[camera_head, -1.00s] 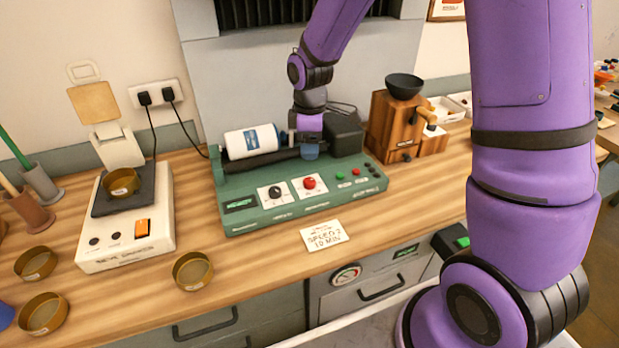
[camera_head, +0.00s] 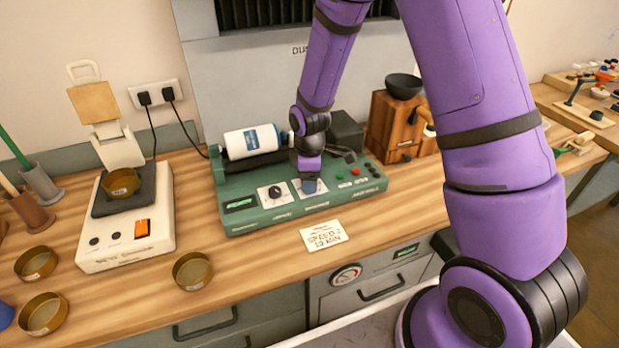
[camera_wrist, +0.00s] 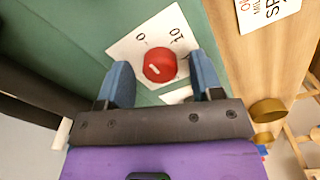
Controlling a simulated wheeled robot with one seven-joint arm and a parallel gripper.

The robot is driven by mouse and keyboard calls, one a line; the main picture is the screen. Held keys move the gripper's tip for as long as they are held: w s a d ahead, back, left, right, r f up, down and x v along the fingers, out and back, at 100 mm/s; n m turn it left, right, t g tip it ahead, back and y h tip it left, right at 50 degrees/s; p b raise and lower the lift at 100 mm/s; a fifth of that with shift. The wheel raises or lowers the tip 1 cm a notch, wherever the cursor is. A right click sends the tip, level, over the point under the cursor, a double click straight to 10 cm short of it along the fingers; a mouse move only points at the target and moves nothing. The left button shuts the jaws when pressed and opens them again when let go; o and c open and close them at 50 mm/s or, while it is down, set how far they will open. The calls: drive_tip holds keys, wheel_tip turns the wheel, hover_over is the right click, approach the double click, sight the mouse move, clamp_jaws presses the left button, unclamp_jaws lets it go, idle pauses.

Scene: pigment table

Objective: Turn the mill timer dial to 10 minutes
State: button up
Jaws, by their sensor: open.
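The green mill (camera_head: 240,216) stands on the wooden counter with a white jar lying on its rollers. The red timer dial (camera_wrist: 159,65) sits on a white plate (camera_wrist: 130,45) marked 0 and 10 in the wrist view. Its white pointer line is on the knob's left part, and the 10 is at the plate's upper right. My gripper (camera_wrist: 157,86) is open, with one blue finger on each side of the dial in that view. I cannot tell whether they touch it. In the head view my gripper (camera_head: 309,187) hides the red dial. A black dial (camera_head: 275,193) is beside it.
A card (camera_head: 324,235) reading speed 2, 10 min lies in front of the mill. A white scale (camera_head: 125,240) stands left, with brass dishes (camera_head: 192,271) near it. A wooden grinder (camera_head: 392,125) stands at the back right.

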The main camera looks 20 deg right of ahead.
drive_tip(key=shift+c, duration=0.4)
drive_tip(key=c, duration=0.8)
drive_tip(key=shift+c, duration=0.2)
drive_tip(key=shift+m, duration=0.4)
drive_tip(key=m, duration=1.1)
drive_tip(key=o, duration=0.9)
